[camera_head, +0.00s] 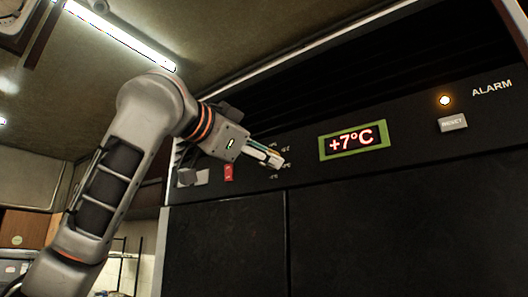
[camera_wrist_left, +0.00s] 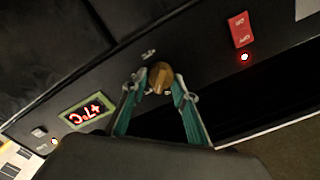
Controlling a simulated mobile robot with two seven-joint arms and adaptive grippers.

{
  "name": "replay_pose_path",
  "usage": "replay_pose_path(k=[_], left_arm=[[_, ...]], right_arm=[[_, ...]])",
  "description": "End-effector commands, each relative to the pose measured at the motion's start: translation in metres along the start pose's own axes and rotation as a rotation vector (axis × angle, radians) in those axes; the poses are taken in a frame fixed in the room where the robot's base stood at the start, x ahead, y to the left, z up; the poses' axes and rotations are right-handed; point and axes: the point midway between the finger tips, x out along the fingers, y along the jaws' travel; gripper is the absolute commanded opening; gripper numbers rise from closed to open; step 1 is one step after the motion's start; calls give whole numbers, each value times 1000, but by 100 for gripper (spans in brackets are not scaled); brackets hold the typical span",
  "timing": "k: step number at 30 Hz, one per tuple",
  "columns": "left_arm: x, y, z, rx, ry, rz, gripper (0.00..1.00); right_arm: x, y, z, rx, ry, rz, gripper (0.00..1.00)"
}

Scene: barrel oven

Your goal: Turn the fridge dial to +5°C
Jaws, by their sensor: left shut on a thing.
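The fridge's dark control panel carries a lit display (camera_head: 353,141) reading +7°C, which also shows upside down in the left wrist view (camera_wrist_left: 85,112). The fridge dial (camera_wrist_left: 160,77) is a small brass-coloured knob between the fingertips of my left gripper (camera_wrist_left: 160,84) in the left wrist view. In the head view my left gripper (camera_head: 274,160) reaches the panel left of the display and hides the dial. It is shut on the dial. Small temperature marks stand around the dial, too small to read surely. My right gripper is not in view.
A red switch (camera_head: 228,172) sits left of the dial; it also shows in the left wrist view (camera_wrist_left: 240,29). At the panel's right are a RESET button (camera_head: 453,123) and a lit orange ALARM lamp (camera_head: 445,100). Dark fridge doors (camera_head: 380,235) lie below.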

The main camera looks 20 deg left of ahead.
Motion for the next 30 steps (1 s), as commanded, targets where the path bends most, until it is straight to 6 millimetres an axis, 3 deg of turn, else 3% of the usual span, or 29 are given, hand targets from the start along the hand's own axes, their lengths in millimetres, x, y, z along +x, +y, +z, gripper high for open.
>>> replay_pose_path(k=[12, 30], left_arm=[[0, 0, -1, 264, 1, -2, 7], [0, 1, 0, 336, 2, -1, 7]], right_arm=[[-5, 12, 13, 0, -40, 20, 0], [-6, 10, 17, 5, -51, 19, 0]])
